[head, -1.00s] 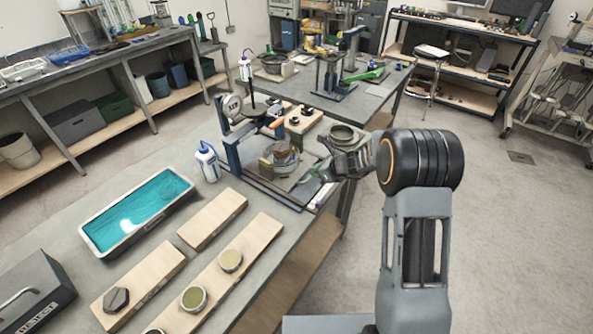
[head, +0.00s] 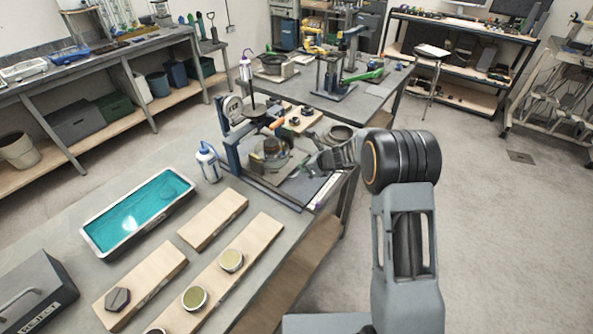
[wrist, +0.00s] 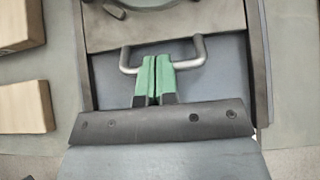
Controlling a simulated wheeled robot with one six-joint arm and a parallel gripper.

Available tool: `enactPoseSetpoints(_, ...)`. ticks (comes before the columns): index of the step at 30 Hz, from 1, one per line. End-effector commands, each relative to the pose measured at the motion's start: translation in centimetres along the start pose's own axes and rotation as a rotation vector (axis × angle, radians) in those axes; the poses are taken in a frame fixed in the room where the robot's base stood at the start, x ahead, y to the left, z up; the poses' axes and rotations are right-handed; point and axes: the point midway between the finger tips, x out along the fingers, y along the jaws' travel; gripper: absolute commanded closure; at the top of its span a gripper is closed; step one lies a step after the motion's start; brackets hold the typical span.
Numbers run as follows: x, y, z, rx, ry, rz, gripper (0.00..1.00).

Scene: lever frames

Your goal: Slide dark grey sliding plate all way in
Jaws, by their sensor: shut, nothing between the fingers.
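The dark grey sliding plate (wrist: 165,31) fills the top of the wrist view, between the side rails of a frame. A bent metal handle (wrist: 198,54) sticks out from its near edge. My gripper (wrist: 155,58) is shut and empty, its green fingertips overlapping the middle of the handle. I cannot tell whether they touch it. In the head view my gripper (head: 304,167) is at the right side of the bench fixture (head: 233,158), low over its base. A round part (head: 271,149) sits inside the fixture. The far end of the plate is hidden.
Wooden boards (head: 213,219) lie on the bench left of the fixture, also at the left of the wrist view. A white bottle (head: 208,162) and a teal-filled tray (head: 137,218) are nearby. Open floor lies right.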

Motion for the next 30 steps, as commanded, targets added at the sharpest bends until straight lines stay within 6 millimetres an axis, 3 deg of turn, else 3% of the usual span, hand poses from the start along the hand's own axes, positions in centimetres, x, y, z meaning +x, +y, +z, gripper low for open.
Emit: enactPoseSetpoints(30, 3.6, 0.1, 2.9, 0.0, 0.001, 0.002, 1.0)
